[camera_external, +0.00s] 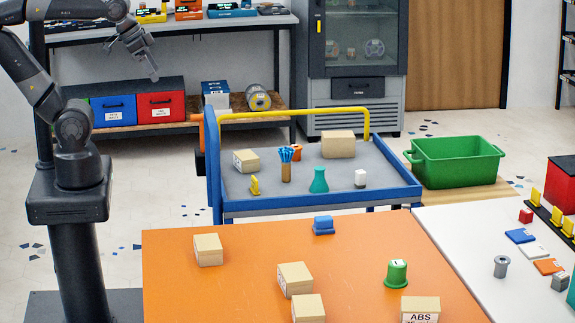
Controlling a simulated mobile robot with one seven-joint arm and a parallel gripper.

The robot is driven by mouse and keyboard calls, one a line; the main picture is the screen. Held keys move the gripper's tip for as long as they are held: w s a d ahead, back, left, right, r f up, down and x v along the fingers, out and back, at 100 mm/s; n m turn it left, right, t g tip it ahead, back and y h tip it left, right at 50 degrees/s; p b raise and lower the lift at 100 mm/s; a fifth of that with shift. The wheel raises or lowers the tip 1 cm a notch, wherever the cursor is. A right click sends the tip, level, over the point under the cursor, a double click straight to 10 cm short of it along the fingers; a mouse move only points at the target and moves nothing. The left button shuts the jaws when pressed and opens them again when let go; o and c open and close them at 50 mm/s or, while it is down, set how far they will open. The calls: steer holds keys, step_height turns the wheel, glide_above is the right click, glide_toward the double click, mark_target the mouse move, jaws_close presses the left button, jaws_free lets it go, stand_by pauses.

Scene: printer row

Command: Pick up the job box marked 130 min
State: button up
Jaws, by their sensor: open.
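Several tan job boxes stand apart from my gripper. On the orange table are one at the back left (208,250), one near the middle (295,279), one at the front edge of the picture (308,308) and one at front right (420,305). The front right box has a label reading "ABS" with a cut-off line below. Two more tan boxes stand on the blue cart, a small one (245,161) and a larger one (338,145). I cannot read "130 min" on any box. My gripper (135,52) is open and empty, raised at the upper left.
The orange table (190,295) also holds a green cylinder (397,274) and a blue block (323,225). The blue cart (290,206) carries a green flask (319,181) and small items. A white table (450,235) and green crate (454,162) are at right.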

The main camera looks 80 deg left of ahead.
step_height(320, 180, up, 4)
steer(key=m+g, duration=0.6)
steer(key=m, duration=2.7)
glide_above(246, 155)
steer(key=f, duration=3)
steer(key=shift+a+f, duration=0.2)
steer(key=shift+f, duration=0.15)
steer(key=shift+d+f, duration=0.15)
steer(key=shift+f, duration=3.05)
